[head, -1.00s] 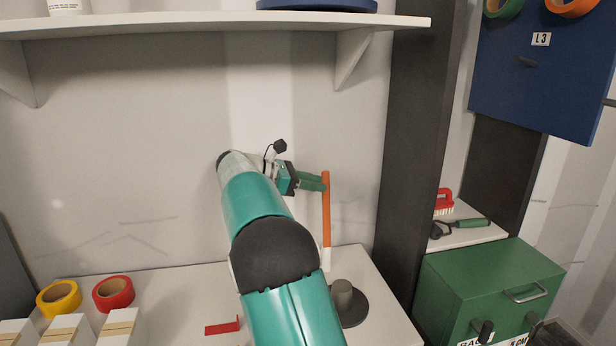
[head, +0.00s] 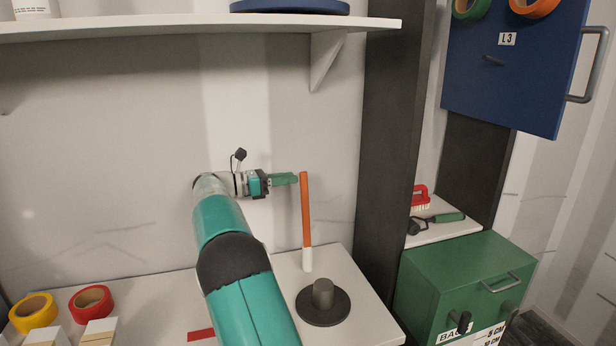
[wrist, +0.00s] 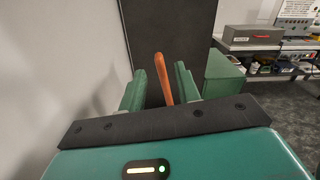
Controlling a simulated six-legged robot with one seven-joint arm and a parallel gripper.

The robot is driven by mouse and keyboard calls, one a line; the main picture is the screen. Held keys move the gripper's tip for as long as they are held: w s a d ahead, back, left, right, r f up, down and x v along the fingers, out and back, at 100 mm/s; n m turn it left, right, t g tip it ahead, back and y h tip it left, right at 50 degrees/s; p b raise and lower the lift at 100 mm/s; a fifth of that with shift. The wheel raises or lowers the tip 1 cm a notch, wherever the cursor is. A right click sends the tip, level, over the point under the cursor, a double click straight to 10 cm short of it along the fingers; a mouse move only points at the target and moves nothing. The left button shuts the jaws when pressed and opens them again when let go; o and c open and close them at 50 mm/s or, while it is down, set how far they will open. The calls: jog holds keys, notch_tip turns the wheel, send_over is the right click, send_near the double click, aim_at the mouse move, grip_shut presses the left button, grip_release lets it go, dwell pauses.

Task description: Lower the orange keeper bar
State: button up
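The orange keeper bar (head: 306,205) stands nearly upright at the back of the bench, with a white lower end near the bench top. My gripper (head: 297,178) reaches in from the left, its green fingers level with the bar's upper end. In the wrist view the bar (wrist: 163,80) shows in the gap between the two fingers (wrist: 160,85), with space on both sides. The fingers are open. I cannot tell how far the bar lies between them or just beyond their tips.
A dark round base with a grey knob (head: 323,295) stands on the bench in front of the bar. A dark post (head: 385,150) rises to the right. A white shelf (head: 200,30) hangs above. Tape rolls (head: 90,301) lie at the left. A green cabinet (head: 465,285) stands right.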

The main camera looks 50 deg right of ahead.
jog(key=x, duration=0.7)
grip_shut()
